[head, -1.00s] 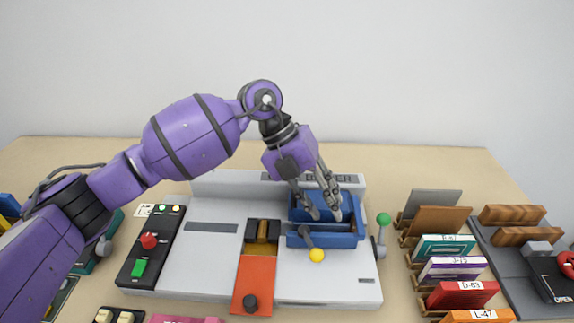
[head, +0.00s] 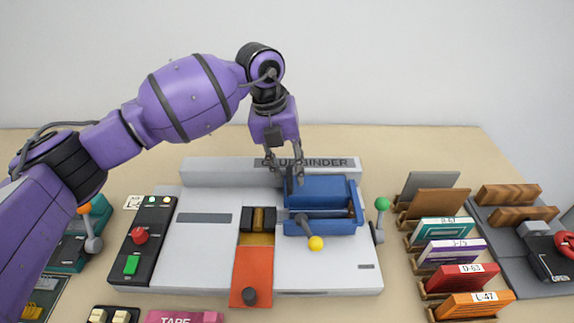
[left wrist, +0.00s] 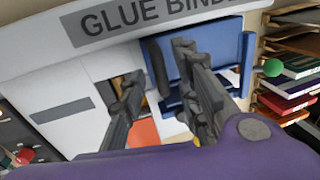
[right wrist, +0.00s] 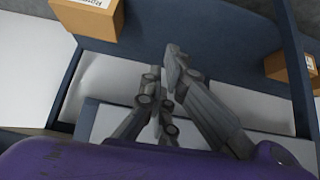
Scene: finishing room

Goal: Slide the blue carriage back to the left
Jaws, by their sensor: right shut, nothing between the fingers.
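The blue carriage (head: 335,228) sits at the right part of the grey glue binder (head: 205,262). It also shows in the left wrist view (left wrist: 247,60). My left gripper (head: 283,180) is above the carriage's left end, fingers pointing down. In the left wrist view its fingers (left wrist: 165,95) are apart, with a dark upright piece (left wrist: 158,68) at the carriage's left end showing between them. I cannot tell whether they touch it. My right gripper (right wrist: 168,75) is shut and empty, seen only in the right wrist view.
A yellow-knobbed lever (head: 315,243) is at the carriage's front and a green-knobbed lever (head: 382,205) at the binder's right end. An orange slide (head: 252,272) lies left of the carriage. A rack of books (head: 455,250) stands right. The binder's left top is clear.

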